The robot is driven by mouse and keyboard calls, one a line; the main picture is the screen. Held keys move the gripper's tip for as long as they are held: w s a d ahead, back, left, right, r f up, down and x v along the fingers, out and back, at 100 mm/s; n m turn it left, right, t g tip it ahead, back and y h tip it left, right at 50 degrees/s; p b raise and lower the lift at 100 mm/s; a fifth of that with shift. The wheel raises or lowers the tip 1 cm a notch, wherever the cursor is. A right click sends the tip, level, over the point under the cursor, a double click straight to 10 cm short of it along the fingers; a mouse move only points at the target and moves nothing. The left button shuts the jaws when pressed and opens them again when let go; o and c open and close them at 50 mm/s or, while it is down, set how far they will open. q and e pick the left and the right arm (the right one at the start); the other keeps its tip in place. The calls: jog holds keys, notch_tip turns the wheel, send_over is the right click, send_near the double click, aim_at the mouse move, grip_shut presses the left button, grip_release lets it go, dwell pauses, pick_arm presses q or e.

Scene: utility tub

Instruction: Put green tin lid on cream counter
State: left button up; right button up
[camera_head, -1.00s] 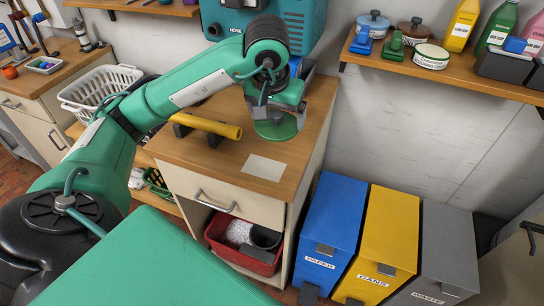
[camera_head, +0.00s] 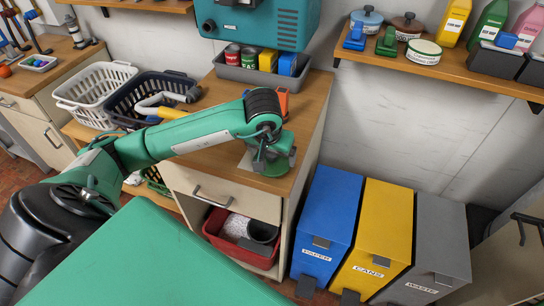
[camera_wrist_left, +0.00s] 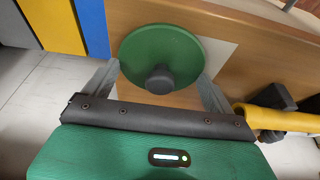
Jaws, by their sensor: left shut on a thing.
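The green tin lid (camera_head: 282,166) is a round disc with a dark knob. In the left wrist view the lid (camera_wrist_left: 180,48) lies between the two grey fingers. My left gripper (camera_head: 268,158) is shut on it and holds it low over the front part of the cream counter (camera_head: 310,105), which has a wooden top and cream drawer front. A pale square (camera_wrist_left: 216,52) on the counter shows partly from behind the lid. I cannot tell whether the lid touches the top. My right gripper is not in view.
A grey tray (camera_head: 240,76) with tins stands at the counter's back, near an orange object (camera_head: 281,102). Blue (camera_head: 328,225), yellow (camera_head: 378,240) and grey bins stand right of the counter. A red box (camera_head: 240,254) sits below the drawer.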

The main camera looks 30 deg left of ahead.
pick_arm(q)
jog(key=shift+f, duration=0.85)
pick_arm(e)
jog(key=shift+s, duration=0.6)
pick_arm(q)
jog(key=shift+f, duration=0.1)
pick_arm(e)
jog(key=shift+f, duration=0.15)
pick_arm(q)
jog(key=o, duration=0.7)
jog(key=shift+o, duration=0.2)
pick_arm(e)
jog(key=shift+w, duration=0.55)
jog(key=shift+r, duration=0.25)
